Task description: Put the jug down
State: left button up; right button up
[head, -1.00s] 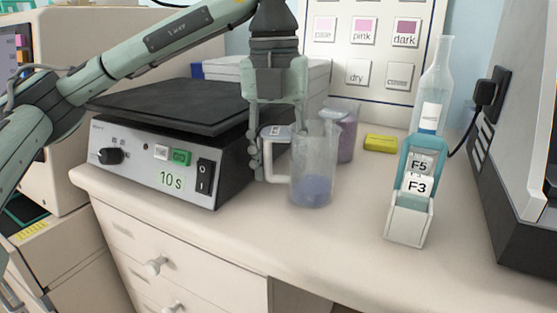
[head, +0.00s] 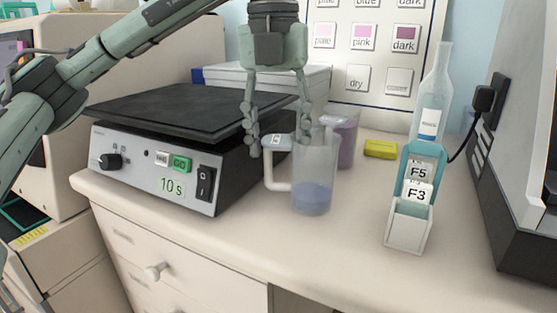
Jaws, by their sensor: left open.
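The jug (head: 315,175) is a clear, greyish vessel with blue-violet liquid in its lower part and a pale handle on its left side. It stands upright on the bench, just right of the black-topped device. My left gripper (head: 279,148) is open, with its fingers pointing down just above and behind the jug's handle. The fingers are apart and hold nothing. My right gripper is not in view.
A device with a black platform (head: 190,105) and a "10 s" label stands left of the jug. A purple-tinted vessel (head: 347,140) is behind it. The front bench is clear.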

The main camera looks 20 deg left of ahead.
pick_arm(q)
notch_tip(320, 180, up, 6)
jog(key=shift+a+r+p, duration=0.1)
jog(key=shift+r+p, duration=0.15)
jog(key=shift+p, duration=0.45)
jog(key=shift+r, duration=0.3)
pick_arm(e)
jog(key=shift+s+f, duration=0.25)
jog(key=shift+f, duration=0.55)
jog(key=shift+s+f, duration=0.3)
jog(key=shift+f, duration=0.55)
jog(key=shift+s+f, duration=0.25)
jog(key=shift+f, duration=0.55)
